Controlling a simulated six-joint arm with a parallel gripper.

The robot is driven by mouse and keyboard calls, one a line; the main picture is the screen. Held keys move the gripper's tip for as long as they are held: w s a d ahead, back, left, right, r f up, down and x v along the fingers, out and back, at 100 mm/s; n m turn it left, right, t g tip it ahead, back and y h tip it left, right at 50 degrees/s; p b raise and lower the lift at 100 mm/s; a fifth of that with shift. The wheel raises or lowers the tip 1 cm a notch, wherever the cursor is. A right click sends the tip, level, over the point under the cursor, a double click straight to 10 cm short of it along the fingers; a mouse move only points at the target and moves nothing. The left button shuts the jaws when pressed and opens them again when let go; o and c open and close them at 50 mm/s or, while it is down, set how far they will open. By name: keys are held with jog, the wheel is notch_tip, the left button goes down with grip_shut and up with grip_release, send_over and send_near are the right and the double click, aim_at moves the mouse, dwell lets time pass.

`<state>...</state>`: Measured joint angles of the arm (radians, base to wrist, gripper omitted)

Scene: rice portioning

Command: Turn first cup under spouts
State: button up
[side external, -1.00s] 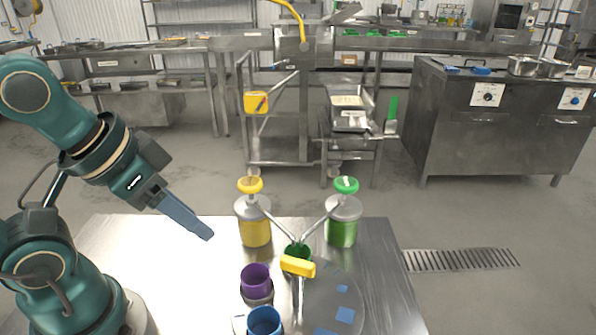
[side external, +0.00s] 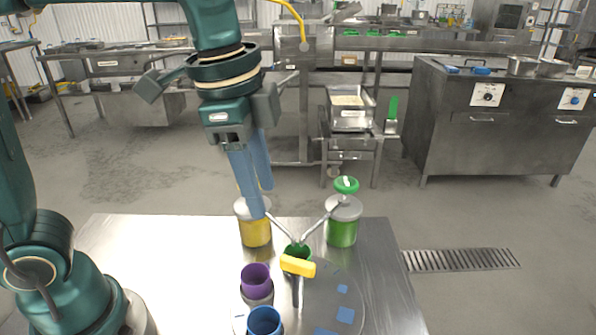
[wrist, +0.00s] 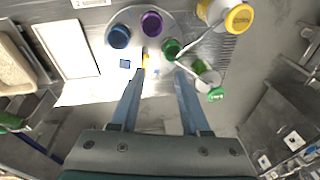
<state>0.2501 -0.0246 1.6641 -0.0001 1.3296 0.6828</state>
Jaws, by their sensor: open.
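My gripper (side external: 262,200) is open and empty, fingers pointing down, above the back of the table in front of the yellow dispenser (side external: 256,234). In the wrist view its fingertips (wrist: 160,76) are apart, near the yellow handle (wrist: 146,61). The round turntable (side external: 322,302) carries a green cup (side external: 304,251), a purple cup (side external: 255,277) and a blue cup (side external: 265,321). The green cup stands below the meeting spouts of the yellow dispenser and the green dispenser (side external: 342,230). The yellow handle (side external: 298,266) stands up from the turntable in front of it. The yellow pump top is mostly hidden by my fingers.
Blue square marks (side external: 345,315) lie on the turntable's right side. The steel table (side external: 120,250) is bare at left. Steel counters (side external: 500,130) stand well behind, beyond the floor.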

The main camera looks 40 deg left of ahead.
jog(key=m+g, duration=0.2)
send_over(297, 261)
notch_tip(297, 261, down, 4)
jog(key=shift+w+a+f, duration=0.1)
jog(key=shift+w, duration=0.05)
jog(key=shift+f, duration=2.75)
grip_shut()
jog(key=shift+r, duration=0.1)
